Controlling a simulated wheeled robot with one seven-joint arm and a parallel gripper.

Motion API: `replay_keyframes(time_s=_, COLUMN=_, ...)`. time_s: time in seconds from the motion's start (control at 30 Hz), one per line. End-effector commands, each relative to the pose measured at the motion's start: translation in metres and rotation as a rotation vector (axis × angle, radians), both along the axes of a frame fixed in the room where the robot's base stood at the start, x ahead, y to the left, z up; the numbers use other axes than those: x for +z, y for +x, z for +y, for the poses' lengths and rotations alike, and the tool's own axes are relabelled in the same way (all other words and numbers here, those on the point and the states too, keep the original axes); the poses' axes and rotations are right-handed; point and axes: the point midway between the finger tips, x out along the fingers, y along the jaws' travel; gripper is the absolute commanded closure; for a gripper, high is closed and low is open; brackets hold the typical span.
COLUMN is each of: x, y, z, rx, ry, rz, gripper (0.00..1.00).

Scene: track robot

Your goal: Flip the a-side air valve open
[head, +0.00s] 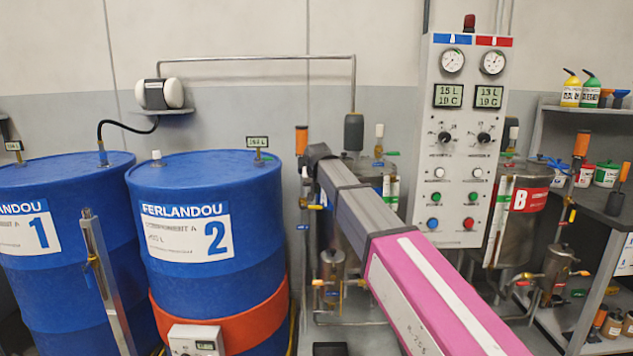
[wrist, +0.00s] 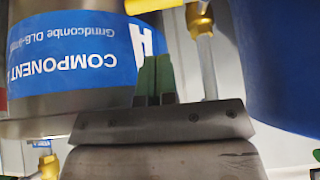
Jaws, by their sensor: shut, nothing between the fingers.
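The wrist view shows the a-side tank (wrist: 70,114), with its blue COMPONENT A label (wrist: 75,58) upside down. A yellow lever (wrist: 150,5) at the top edge leads toward a brass valve fitting (wrist: 200,20) on a thin pipe; I cannot tell whether this is the air valve. My gripper (wrist: 160,62) is shut and empty in front of the label, below the lever in the picture and apart from it. In the head view my arm reaches toward tank A and hides most of it, and the fingertips do not show. A small yellow handle (head: 315,207) shows left of the arm.
Blue drum 2 (head: 160,270) with an orange band stands left of the tank, close beside my arm's end. Drum 1 (head: 30,270) is farther left. The control panel (head: 460,215) stands right of tank A, with the B tank (head: 512,235) and a shelf (head: 585,108) beyond.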

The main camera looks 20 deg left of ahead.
Motion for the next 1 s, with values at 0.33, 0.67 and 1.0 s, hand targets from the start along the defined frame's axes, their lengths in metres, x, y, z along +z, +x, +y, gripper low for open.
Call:
replay_keyframes(time_s=0.33, x=-0.04, y=-0.006, z=-0.001, rx=0.0, ry=0.0, rz=0.001, gripper=1.0)
replay_keyframes(time_s=0.67, x=-0.043, y=-0.006, z=-0.001, rx=0.0, ry=0.0, rz=0.0, gripper=1.0)
replay_keyframes(time_s=1.0, x=-0.044, y=-0.006, z=-0.002, rx=0.0, ry=0.033, rz=0.01, gripper=1.0)
